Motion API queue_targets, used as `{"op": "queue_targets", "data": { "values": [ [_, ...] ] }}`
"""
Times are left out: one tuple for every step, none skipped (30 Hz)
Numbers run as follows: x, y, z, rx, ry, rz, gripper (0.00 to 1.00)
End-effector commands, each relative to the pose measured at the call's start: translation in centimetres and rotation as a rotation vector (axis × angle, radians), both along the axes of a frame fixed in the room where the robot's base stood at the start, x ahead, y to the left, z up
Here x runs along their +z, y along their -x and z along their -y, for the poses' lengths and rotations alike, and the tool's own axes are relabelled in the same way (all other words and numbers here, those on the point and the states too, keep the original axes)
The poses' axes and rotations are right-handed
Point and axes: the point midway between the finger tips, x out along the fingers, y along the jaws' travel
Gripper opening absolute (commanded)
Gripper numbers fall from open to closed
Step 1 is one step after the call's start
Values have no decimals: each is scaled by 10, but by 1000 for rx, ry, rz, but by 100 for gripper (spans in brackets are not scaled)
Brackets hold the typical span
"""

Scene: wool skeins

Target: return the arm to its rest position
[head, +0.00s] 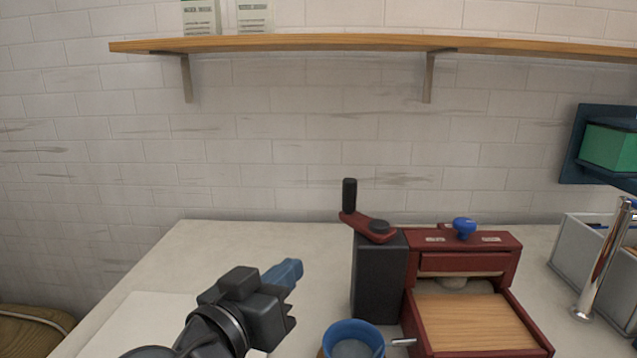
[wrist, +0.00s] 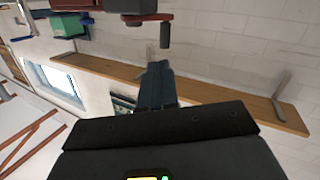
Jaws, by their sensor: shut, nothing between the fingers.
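My gripper (head: 284,272) is in the lower left middle of the head view, above the pale table (head: 215,243). Its blue fingers are shut with nothing between them and point up and to the right. The shut fingers also show in the wrist view (wrist: 157,86), with the wall and shelf beyond them. My gripper is to the left of the dark box with a crank and touches nothing that I can see.
A dark box with a crank (head: 378,275) and a red wooden box with a blue knob (head: 462,262) stand right of my gripper. A blue cup (head: 353,335) is in front. A grey bin (head: 578,250) and metal post (head: 603,262) are far right. A wooden shelf (head: 300,43) runs above.

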Motion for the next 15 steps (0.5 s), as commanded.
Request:
{"op": "queue_targets", "data": {
  "values": [
    [-20,1,10,21,17,-29,0],
    [-31,1,15,38,26,-45,0],
    [-48,3,22,64,38,-71,0],
    [-61,5,28,84,48,-91,0],
    [-75,7,35,106,57,-112,0],
    [-94,12,44,138,67,-141,0],
    [-108,16,51,163,73,-161,0],
    [-122,20,57,186,79,-181,0],
    [-137,26,66,215,82,-204,0],
    [-149,32,72,236,84,-221,0],
    [-159,37,78,257,85,-235,0],
    [-173,46,86,282,86,-256,0],
    [-182,52,92,302,85,-268,0],
    [-192,59,98,321,82,-281,0],
    [-204,70,106,345,79,-298,0]
  ]
}}
